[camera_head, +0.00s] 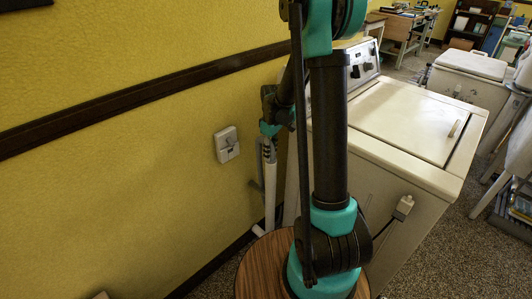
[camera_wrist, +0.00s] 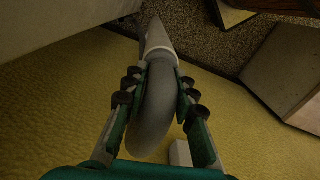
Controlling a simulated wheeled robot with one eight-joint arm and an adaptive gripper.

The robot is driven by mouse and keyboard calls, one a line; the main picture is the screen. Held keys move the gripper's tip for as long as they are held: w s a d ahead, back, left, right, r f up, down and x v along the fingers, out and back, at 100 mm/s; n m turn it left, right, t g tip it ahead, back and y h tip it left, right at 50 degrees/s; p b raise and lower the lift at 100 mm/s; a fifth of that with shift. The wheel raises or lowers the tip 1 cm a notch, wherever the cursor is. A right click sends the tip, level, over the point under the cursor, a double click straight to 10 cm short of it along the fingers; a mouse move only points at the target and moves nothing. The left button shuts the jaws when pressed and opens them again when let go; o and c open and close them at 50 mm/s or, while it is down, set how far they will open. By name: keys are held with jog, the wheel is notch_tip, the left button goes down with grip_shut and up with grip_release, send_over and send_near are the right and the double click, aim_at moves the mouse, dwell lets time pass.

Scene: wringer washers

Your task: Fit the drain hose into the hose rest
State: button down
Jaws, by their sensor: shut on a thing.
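The drain hose is a thick grey hose with a bent end (camera_wrist: 152,125) in the wrist view and a paler length (camera_wrist: 158,38) beyond a light band. My gripper (camera_wrist: 160,88) is shut on the bend, with fingers on both sides. In the head view, my gripper (camera_head: 268,128) is beside the yellow wall and the pale hose (camera_head: 268,172) hangs below it. A white wall fitting (camera_head: 227,144) is left of the gripper, apart from it. It may be the hose rest, but I cannot tell for sure. A small white block (camera_wrist: 180,153) shows near the bend in the wrist view.
A cream washer (camera_head: 410,125) stands right of the gripper, with a plug and cord (camera_head: 403,207) on its side. A dark rail (camera_head: 130,100) runs along the wall. Another white appliance (camera_head: 470,70) and cluttered tables are farther back. Speckled floor (camera_head: 455,255) is open at front right.

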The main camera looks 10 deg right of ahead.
jog(key=shift+r, duration=0.1)
jog(key=shift+r, duration=5.15)
